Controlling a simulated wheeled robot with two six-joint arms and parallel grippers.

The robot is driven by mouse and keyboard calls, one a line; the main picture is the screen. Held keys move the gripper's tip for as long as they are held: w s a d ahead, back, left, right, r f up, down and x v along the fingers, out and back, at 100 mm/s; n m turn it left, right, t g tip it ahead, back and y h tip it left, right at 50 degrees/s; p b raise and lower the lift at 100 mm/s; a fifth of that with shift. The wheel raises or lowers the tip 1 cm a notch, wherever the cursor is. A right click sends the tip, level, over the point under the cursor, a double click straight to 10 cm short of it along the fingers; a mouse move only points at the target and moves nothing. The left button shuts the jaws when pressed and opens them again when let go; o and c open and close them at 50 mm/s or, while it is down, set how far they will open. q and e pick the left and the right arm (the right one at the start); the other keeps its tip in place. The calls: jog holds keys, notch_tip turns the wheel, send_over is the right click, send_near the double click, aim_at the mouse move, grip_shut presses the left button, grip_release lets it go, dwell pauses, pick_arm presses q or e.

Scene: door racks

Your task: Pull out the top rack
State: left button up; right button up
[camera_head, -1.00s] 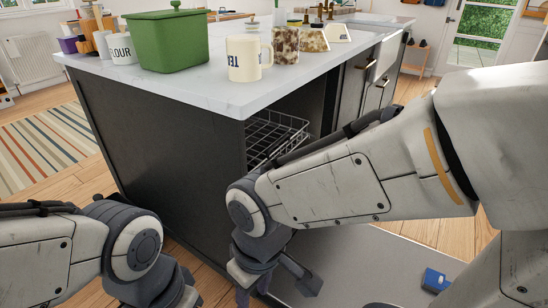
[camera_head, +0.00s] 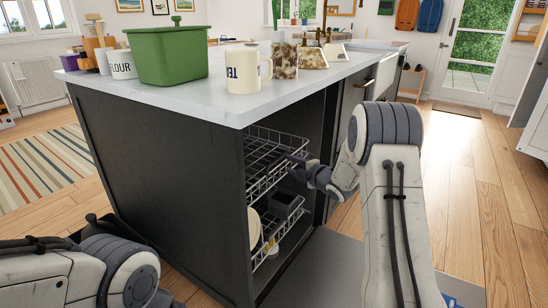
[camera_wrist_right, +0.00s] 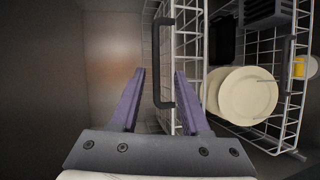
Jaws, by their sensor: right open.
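The top rack (camera_head: 272,160) is a wire rack in the open dishwasher bay at the end of the island, partly out at the front. In the right wrist view the top rack (camera_wrist_right: 188,60) has a dark bar handle (camera_wrist_right: 164,62) along its front. My right gripper (camera_head: 298,168) is at the front right of the rack. In the wrist view its purple fingers (camera_wrist_right: 160,74) are open, with the handle showing between them. I cannot tell whether they touch it. Only my left arm shows at the lower left; its gripper is out of view.
A lower rack (camera_head: 279,238) holds a dark container (camera_head: 284,204) and pale plates (camera_wrist_right: 247,95). The dark island side panel (camera_head: 165,170) stands left of the bay. A mug (camera_head: 246,71) and green bin (camera_head: 169,55) stand on the countertop. Wooden floor is clear at right.

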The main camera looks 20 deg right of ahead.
jog(key=shift+n+y, duration=0.4)
jog(key=shift+n, duration=0.3)
jog(key=x, duration=0.3)
jog(key=b+x, duration=0.1)
jog(key=x, duration=0.3)
jog(key=b+x, duration=0.1)
jog(key=x, duration=0.2)
jog(key=shift+w+r, duration=0.2)
jog(key=shift+w, duration=0.3)
grip_shut()
